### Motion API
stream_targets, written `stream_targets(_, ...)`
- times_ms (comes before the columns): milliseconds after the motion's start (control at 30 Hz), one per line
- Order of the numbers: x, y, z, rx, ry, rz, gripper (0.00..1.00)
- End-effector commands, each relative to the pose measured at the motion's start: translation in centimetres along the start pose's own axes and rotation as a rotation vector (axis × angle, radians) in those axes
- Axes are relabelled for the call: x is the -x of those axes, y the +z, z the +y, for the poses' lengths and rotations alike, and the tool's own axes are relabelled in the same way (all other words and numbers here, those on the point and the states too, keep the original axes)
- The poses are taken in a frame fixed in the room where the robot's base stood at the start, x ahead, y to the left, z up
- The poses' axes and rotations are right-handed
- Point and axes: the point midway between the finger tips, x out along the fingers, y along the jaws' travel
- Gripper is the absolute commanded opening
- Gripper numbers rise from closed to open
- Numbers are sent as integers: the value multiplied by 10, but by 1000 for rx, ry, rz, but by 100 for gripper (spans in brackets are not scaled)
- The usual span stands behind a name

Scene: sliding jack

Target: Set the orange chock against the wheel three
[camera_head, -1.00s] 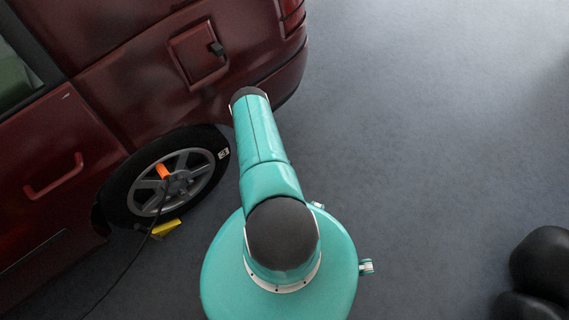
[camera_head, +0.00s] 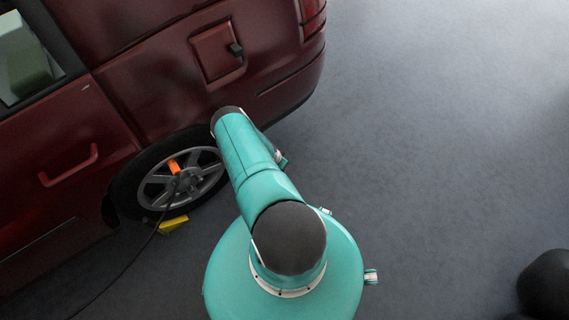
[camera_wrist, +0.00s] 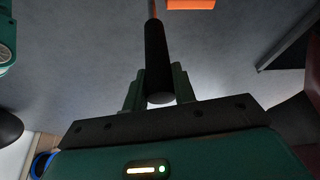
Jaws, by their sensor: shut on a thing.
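My gripper (camera_wrist: 158,84) is shut on a black handle (camera_wrist: 157,52) in the wrist view. A thin metal rod runs up from the handle, out of the top edge. An orange block (camera_wrist: 190,4), likely the orange chock, is cut off by the top edge just right of the rod; whether they join is hidden. In the head view, a dark red vehicle's wheel (camera_head: 184,178) has grey spokes. An orange piece (camera_head: 174,167) sits on the wheel. My arm covers the tyre's right edge. My gripper and the held handle are hidden in the head view.
A yellow block (camera_head: 173,224) lies on the floor at the bottom of the tyre. A black cable (camera_head: 140,250) trails from the wheel to the lower left. The dark red vehicle (camera_head: 150,80) fills the upper left.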

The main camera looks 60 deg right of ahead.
Motion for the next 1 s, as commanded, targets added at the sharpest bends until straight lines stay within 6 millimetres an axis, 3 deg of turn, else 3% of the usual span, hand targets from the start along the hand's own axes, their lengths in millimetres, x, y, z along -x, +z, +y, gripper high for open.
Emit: stream_targets(1000,9,17,-69,3,-9,2,0)
